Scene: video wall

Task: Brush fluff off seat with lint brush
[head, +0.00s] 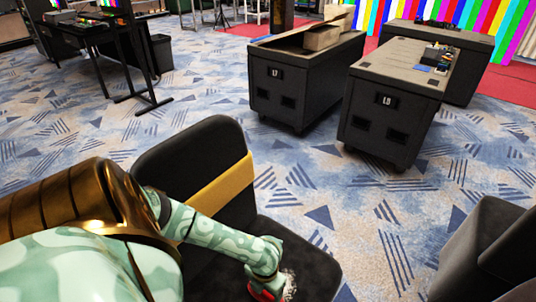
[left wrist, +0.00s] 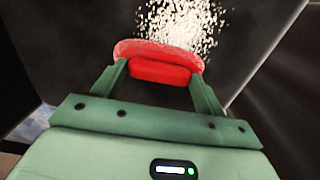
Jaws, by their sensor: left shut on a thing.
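The dark seat (head: 310,266) of a chair is at the bottom middle of the head view; its backrest (head: 190,150) has a yellow band. White fluff (head: 289,284) lies on the seat beside my left gripper (head: 267,285). In the left wrist view the fluff (left wrist: 183,25) is a dense patch of white specks just beyond the brush. My left gripper (left wrist: 160,80) is shut on the red lint brush (left wrist: 160,62), which is right at the near edge of the fluff. Whether the brush touches the seat (left wrist: 85,30) I cannot tell. My right gripper is not in view.
Another dark chair (head: 490,255) stands at the lower right. Black cases (head: 300,85) and (head: 390,110) with items on top stand behind. A desk (head: 100,28) is at the far left. Patterned blue carpet between them is clear.

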